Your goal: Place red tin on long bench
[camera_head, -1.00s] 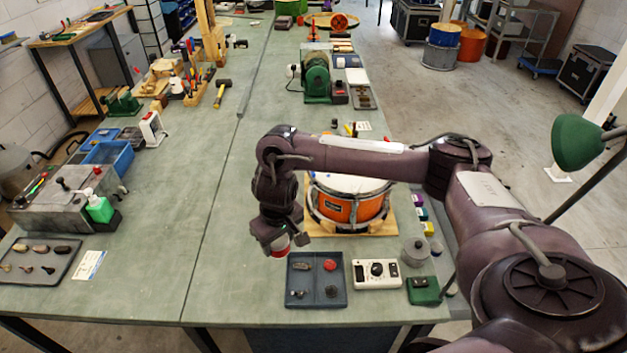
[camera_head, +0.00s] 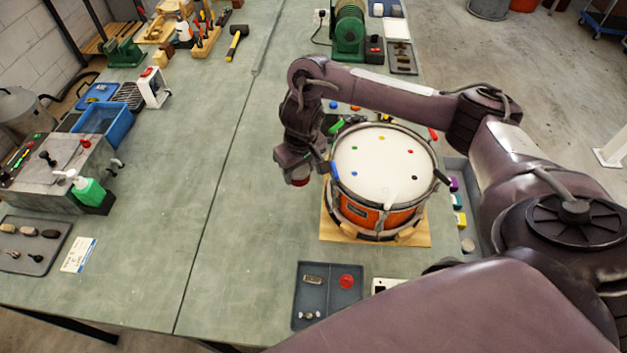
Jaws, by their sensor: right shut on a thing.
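My right gripper (camera_head: 297,168) points down over the long bench (camera_head: 225,225), just left of the drum. It is shut on the red tin (camera_head: 300,182), of which only a small red part shows under the fingers. The rest of the tin is hidden by the gripper. The tin appears to be held above the green bench top; the exact gap is hard to tell. My left gripper is not in view.
An orange drum (camera_head: 384,165) stands on a wooden board (camera_head: 415,238) close right of the gripper. A dark tray (camera_head: 327,292) with small parts, including a red disc, lies in front. The bench left of the gripper is clear, up to a grey machine (camera_head: 62,165).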

